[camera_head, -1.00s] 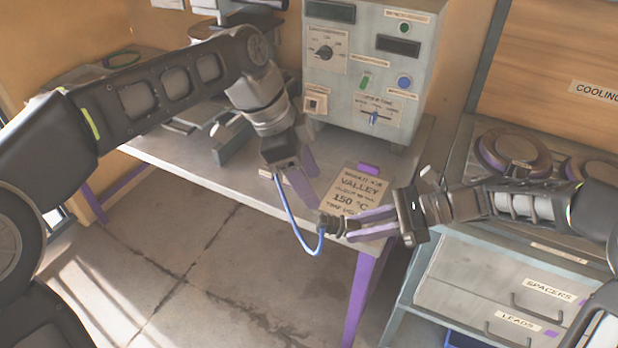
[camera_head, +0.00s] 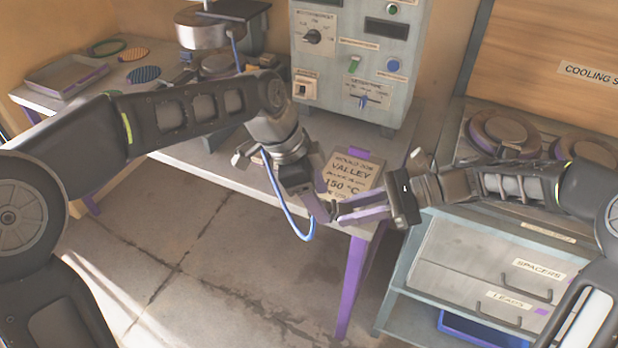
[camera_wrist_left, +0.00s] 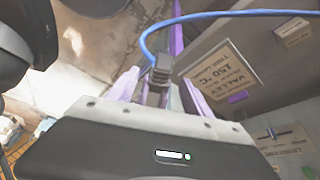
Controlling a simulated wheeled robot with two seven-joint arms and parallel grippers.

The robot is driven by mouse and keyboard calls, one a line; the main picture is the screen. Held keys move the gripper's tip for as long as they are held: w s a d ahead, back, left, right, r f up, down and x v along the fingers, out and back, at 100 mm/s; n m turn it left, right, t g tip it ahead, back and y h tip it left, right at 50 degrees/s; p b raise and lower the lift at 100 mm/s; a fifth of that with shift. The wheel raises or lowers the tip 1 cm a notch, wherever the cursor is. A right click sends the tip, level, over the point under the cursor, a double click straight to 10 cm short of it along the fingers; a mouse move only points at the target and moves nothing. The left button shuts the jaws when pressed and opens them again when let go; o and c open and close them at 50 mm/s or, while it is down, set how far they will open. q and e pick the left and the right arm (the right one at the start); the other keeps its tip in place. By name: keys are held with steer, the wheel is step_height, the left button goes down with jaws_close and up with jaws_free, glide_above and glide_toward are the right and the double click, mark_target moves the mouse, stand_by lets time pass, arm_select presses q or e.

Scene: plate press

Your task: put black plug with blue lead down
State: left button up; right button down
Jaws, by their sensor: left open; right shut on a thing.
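My right gripper (camera_head: 362,207) comes in from the right, level, and is shut on the black plug with its blue lead (camera_head: 288,211), above the bench's front corner. The plug is mostly hidden by the grippers in the head view. In the left wrist view the black plug (camera_wrist_left: 158,75) shows between my open left fingers (camera_wrist_left: 160,90), and the blue lead (camera_wrist_left: 190,16) arcs up and away to the right. In the head view my left gripper (camera_head: 318,207) points down at the plug, close to the right fingertips. I cannot tell whether its fingers touch the plug.
A grey control box (camera_head: 356,60) with knob and switches stands at the back of the bench (camera_head: 205,155). A card reading VALLEY 150 °C (camera_head: 352,176) is just behind the grippers. A press (camera_head: 215,35) stands at the left. Drawers (camera_head: 480,262) are at the right.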

arm_select(q)
steer(key=shift+x, duration=1.45)
jaws_close()
arm_select(e)
steer(key=c, duration=1.1)
jaws_free()
steer(key=shift+d, duration=0.15)
steer(key=shift+v, duration=5.9)
